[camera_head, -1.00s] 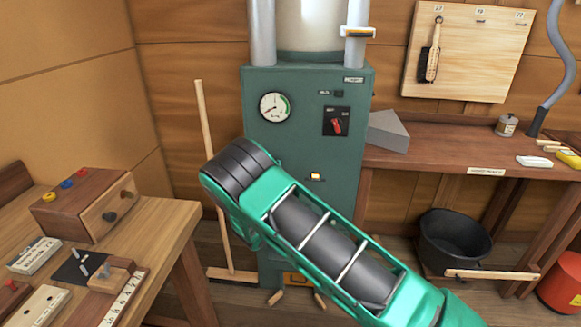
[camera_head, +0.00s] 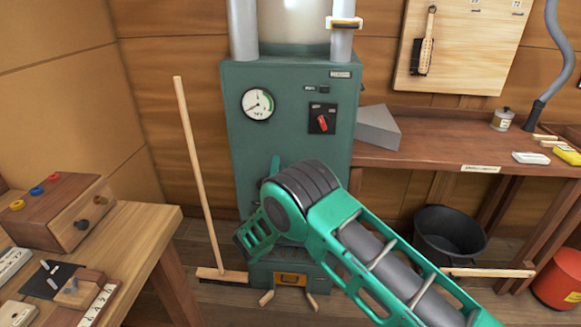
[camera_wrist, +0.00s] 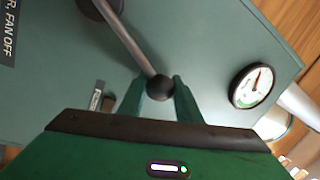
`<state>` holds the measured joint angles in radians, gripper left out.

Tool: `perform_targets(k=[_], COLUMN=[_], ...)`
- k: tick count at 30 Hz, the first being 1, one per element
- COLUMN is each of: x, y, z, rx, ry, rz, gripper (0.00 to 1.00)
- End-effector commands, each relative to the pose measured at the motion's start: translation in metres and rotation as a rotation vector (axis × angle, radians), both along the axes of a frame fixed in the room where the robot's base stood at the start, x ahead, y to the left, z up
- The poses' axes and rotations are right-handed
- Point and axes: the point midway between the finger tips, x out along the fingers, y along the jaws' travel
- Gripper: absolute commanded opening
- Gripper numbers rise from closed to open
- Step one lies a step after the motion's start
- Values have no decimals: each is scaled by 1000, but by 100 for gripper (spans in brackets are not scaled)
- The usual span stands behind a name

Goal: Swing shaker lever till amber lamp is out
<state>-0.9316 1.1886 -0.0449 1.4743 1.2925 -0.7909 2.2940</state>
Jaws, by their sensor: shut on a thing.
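The shaker lever (camera_wrist: 128,42) is a grey rod with a black ball knob in the wrist view. My gripper (camera_wrist: 159,82) is shut on that knob, one green finger on each side. The lever's pivot shows as a dark round boss at the top edge. The amber lamp (camera_wrist: 108,103) shows in the wrist view as a small dark brownish piece beside a white label, with no visible glow. In the head view my arm hides the lamp, the knob and the fingertips. The green cabinet (camera_head: 240,150) carries the lever.
The cabinet has a round gauge (camera_head: 257,104) and a red switch (camera_head: 322,121). A broom (camera_head: 190,150) leans left of it. A wooden workbench (camera_head: 150,225) stands left, another bench (camera_head: 430,150) right. A black bucket (camera_head: 448,235) sits beneath the right bench.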

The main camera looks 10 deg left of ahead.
Motion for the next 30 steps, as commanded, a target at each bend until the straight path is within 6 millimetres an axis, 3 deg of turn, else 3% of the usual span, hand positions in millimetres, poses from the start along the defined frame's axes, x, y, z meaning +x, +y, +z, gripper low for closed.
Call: perform_targets(k=[1,3,17,18,19,20,30], x=[-8,-11,-15,-15,-15,-15,-14], y=[11,14,18,18,19,19,17], z=[-6,-7,-11,-11,-11,-11,-6], rx=[11,18,22,22,22,23,23], ry=[11,13,19,19,19,18,9], rz=[19,24,30,30,30,31,26], gripper=[0,0,0,38,45,49,49])
